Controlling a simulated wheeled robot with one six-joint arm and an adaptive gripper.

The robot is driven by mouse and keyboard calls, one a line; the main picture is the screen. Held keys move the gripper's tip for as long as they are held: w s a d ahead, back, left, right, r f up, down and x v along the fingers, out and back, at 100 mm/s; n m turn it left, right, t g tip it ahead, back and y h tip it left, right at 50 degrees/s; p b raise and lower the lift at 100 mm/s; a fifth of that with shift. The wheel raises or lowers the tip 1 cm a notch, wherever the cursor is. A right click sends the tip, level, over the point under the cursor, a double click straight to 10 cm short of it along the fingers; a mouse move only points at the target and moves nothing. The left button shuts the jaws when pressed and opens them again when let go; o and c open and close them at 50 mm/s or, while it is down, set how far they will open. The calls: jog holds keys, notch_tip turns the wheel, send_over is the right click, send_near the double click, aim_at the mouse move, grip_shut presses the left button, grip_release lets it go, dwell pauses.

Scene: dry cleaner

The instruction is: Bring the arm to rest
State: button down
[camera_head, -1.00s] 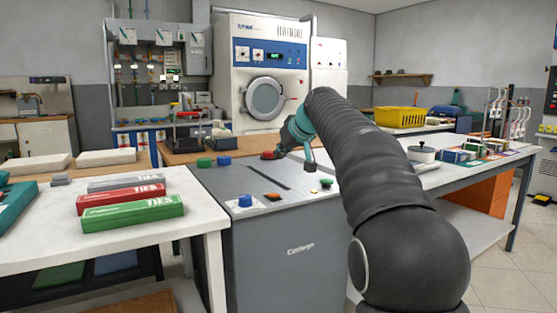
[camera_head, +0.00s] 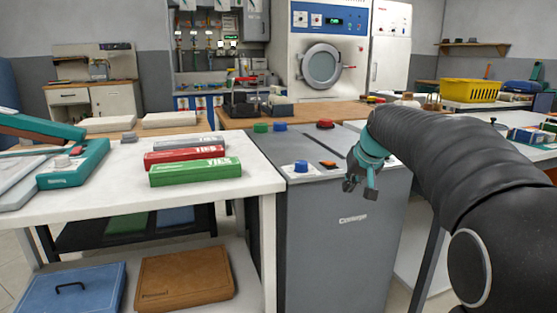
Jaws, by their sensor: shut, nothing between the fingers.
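My arm (camera_head: 440,150) reaches in from the right side of the head view, with dark ribbed sleeves over its links. My gripper (camera_head: 362,188) hangs at its end below a teal wrist, shut and empty. It is in front of the right side of the grey cabinet (camera_head: 345,235). It hides part of the cabinet's top edge. I cannot tell the exact gap between gripper and cabinet.
The cabinet top carries a blue button (camera_head: 301,166), an orange switch (camera_head: 328,164) and a red button (camera_head: 325,124). A white table (camera_head: 110,205) on the left holds green (camera_head: 195,172) and red (camera_head: 185,154) boxes and a teal press (camera_head: 75,162). A yellow basket (camera_head: 470,91) stands at back right.

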jog(key=s+a+f, duration=0.1)
jog(key=s+f, duration=0.3)
jog(key=s, duration=0.8)
jog(key=s+a+f+h, duration=0.1)
jog(key=s+f, duration=0.3)
jog(key=s, duration=0.8)
jog(key=s+f+g, duration=0.1)
jog(key=s+f, duration=0.3)
jog(key=s, duration=0.8)
jog(key=shift+s+a+h, duration=0.25)
jog(key=shift+a+h, duration=0.05)
jog(key=shift+a, duration=0.1)
jog(key=shift+f, duration=0.1)
